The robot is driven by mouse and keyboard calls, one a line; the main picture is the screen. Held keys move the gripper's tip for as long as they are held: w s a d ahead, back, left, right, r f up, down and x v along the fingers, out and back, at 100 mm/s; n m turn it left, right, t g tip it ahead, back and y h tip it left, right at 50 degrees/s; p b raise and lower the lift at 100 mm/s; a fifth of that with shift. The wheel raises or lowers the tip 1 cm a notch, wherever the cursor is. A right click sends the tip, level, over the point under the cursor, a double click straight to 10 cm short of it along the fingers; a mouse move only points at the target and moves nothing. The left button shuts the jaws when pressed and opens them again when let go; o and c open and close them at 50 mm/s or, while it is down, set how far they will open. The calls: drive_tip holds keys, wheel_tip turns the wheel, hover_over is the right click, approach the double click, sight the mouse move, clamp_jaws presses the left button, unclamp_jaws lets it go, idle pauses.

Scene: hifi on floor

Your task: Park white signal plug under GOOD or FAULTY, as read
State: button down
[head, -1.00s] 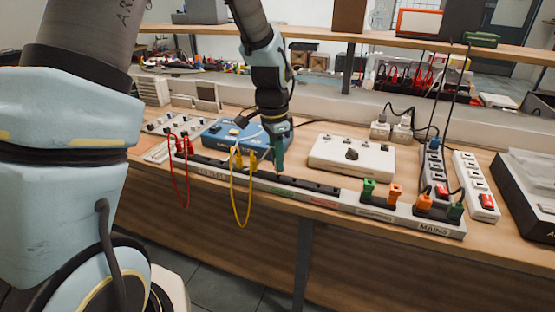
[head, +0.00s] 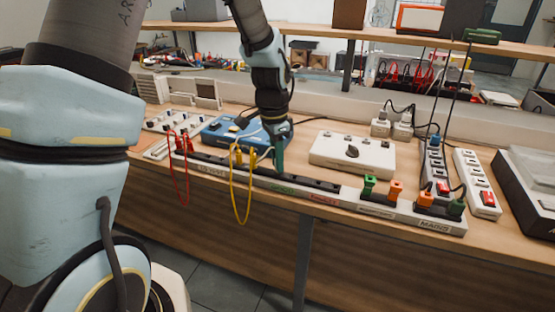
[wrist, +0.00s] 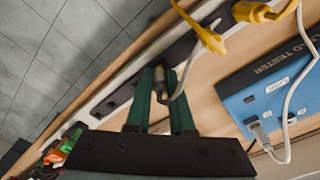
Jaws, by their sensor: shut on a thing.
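My gripper (head: 279,168) is over the long dark-topped rail, near its GOOD label (head: 283,190); the FAULTY label (head: 323,199) lies farther right. In the wrist view, my green fingers (wrist: 165,100) are shut on a small pale plug (wrist: 160,84) with a pale lead curving off it. The plug is partly hidden between the fingers, and I cannot tell whether it touches the rail. The blue lead tester (head: 218,131) stands behind and left of my gripper. It also shows in the wrist view (wrist: 262,92), with a white cable plugged in.
Yellow leads (head: 236,190) and red leads (head: 172,165) hang over the rail's left part. Green plugs (head: 369,186) and orange plugs (head: 396,190) stand on its right part. A white switch box (head: 350,152) stands behind. Power strips (head: 477,185) are at the right.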

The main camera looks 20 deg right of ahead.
drive_tip(key=shift+f, duration=0.4)
idle(0.6)
drive_tip(key=c, duration=0.7)
unclamp_jaws()
drive_tip(key=r, duration=0.3)
drive_tip(key=r+b, duration=0.1)
drive_tip(key=r, duration=0.3)
drive_tip(key=r+b, duration=0.1)
drive_tip(key=r, duration=0.2)
drive_tip(key=shift+a+r, duration=0.25)
drive_tip(key=shift+a, duration=0.1)
drive_tip(key=shift+r+p, duration=2.2)
drive_tip(key=shift+r, duration=0.5)
